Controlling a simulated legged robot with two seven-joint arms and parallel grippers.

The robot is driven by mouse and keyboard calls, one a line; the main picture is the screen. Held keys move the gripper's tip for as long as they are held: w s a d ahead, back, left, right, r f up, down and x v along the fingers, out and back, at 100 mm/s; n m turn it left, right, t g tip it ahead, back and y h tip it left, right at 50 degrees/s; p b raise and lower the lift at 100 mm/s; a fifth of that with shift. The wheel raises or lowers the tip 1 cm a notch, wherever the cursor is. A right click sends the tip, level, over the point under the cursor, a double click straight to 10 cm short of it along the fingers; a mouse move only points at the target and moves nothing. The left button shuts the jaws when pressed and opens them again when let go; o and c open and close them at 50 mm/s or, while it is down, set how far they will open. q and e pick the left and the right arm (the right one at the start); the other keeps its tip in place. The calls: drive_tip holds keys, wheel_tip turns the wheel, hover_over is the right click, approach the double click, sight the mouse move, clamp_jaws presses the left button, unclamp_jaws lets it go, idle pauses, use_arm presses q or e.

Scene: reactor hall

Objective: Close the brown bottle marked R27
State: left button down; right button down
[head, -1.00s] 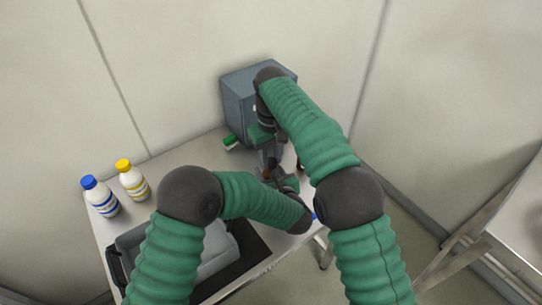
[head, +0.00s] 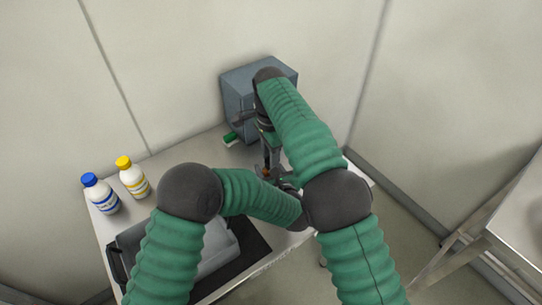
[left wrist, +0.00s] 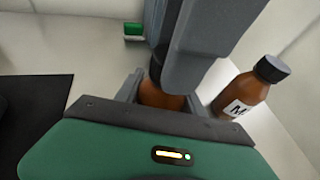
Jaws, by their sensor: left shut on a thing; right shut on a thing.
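A brown bottle (left wrist: 160,95) stands between the fingers of my left gripper (left wrist: 161,88), which is shut on it. Its label is hidden, so I cannot read R27. My right gripper (head: 271,158) comes down from above, its fingers shut around a dark cap (left wrist: 156,66) at the bottle's top. I cannot tell whether the cap is fully seated. In the head view a small brown patch of the bottle (head: 267,172) shows below the right gripper. Most of my left gripper is hidden there.
A second brown bottle (left wrist: 243,90), black-capped with a label starting M, stands close on the right. A green-and-white object (left wrist: 134,31) lies behind. A grey box (head: 236,92) stands at the back. Blue-capped (head: 101,195) and yellow-capped (head: 132,178) bottles and a grey tray (head: 238,232) are left.

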use_arm(q)
drive_tip(key=shift+d, duration=0.15)
use_arm(e)
drive_tip(key=m, duration=0.6)
drive_tip(key=shift+w+m, duration=0.15)
drive_tip(key=shift+m, duration=0.25)
drive_tip(key=m, duration=0.3)
use_arm(q)
drive_tip(key=shift+s, duration=0.1)
use_arm(e)
drive_tip(key=m, duration=0.7)
drive_tip(key=shift+w, duration=0.1)
use_arm(q)
drive_tip(key=shift+f, duration=0.1)
use_arm(e)
drive_tip(key=shift+r, duration=0.1)
drive_tip(key=c, duration=1.4)
unclamp_jaws()
drive_tip(key=o, duration=0.3)
drive_tip(key=shift+o, duration=0.2)
drive_tip(key=shift+d, duration=0.1)
